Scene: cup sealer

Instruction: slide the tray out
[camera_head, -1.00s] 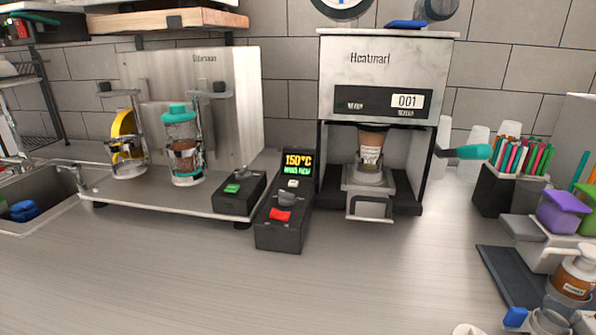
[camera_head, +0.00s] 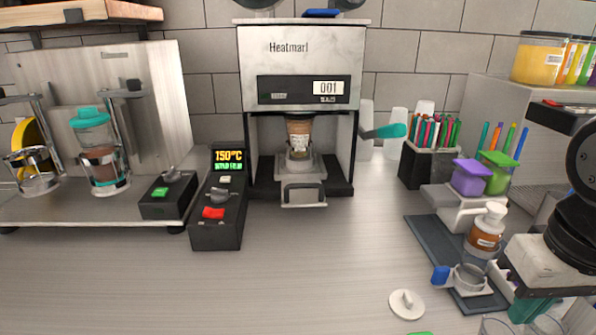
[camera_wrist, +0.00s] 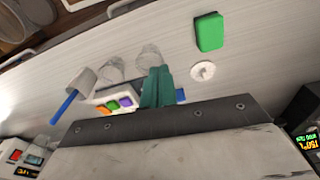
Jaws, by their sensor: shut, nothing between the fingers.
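The cup sealer (camera_head: 300,60) stands against the back wall in the head view, with "001" on its display. Its tray (camera_head: 304,190) sits in the bay, with the front handle sticking out a little past the base. A lever with a teal grip sticks out at the sealer's right. My gripper (camera_head: 530,308) is at the lower right of the head view, well away from the tray. Its teal fingers (camera_wrist: 157,87) are together and empty in the wrist view. The wrist view does not show the tray.
A black control box (camera_head: 217,215) reading 150°C stands left of the sealer. A white lid (camera_head: 406,304) lies in front. The counter before the sealer is clear.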

